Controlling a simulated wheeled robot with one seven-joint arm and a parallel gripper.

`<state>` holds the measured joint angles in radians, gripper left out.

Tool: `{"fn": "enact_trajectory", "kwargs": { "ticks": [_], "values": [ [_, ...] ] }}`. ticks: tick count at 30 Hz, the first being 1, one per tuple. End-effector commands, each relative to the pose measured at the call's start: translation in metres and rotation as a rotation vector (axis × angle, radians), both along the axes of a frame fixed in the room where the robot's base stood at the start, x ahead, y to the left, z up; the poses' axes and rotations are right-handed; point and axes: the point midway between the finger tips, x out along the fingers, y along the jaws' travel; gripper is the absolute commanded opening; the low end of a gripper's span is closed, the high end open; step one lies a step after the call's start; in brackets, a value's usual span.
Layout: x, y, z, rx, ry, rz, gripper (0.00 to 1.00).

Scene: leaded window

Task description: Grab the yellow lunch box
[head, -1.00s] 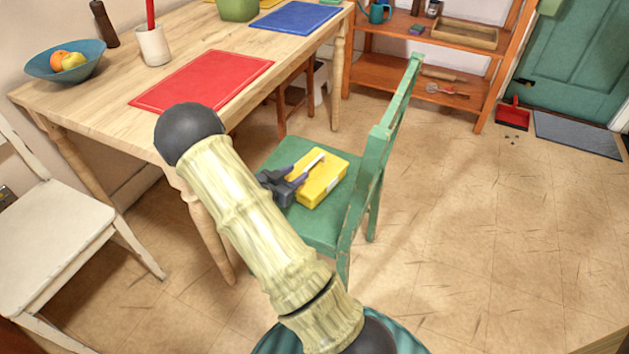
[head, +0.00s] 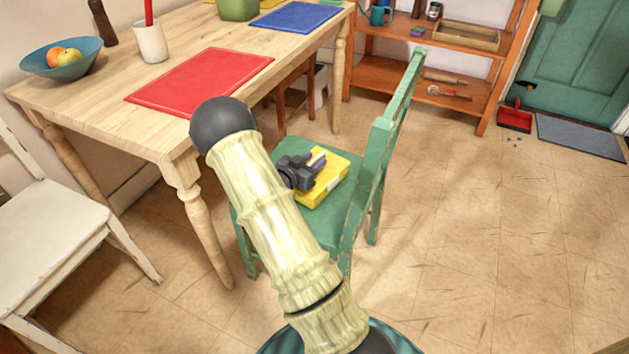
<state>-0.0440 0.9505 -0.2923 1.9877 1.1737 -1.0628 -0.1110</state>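The yellow lunch box (head: 331,186) lies on the seat of the green chair (head: 321,228), with a pale handle along its top. My gripper (head: 315,163) is dark grey and sits over the left and upper part of the box, at the handle. The gripper hides much of the box's top. Its fingers are small and dark here, and I cannot tell whether they are apart or closed on the handle. My bamboo-like arm passes in front of the chair's left side.
The wooden table (head: 105,115) stands left of the chair, with a red mat (head: 200,82), a blue mat (head: 296,16) and a fruit bowl (head: 62,62) on it. The chair's back (head: 384,145) rises right of the box. A white chair (head: 60,232) stands at left.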

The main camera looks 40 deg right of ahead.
Motion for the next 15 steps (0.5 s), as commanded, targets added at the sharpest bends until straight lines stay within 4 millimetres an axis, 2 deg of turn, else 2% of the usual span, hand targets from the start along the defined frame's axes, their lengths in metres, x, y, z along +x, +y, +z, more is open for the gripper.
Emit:
{"fn": "enact_trajectory", "kwargs": {
  "ticks": [4,15],
  "values": [
    [0.004,-0.0118,-0.0027,-0.001,-0.001,0.001,0.37],
    [0.0043,-0.0113,-0.0016,-0.001,0.0,0.002,0.37]
  ]
}}
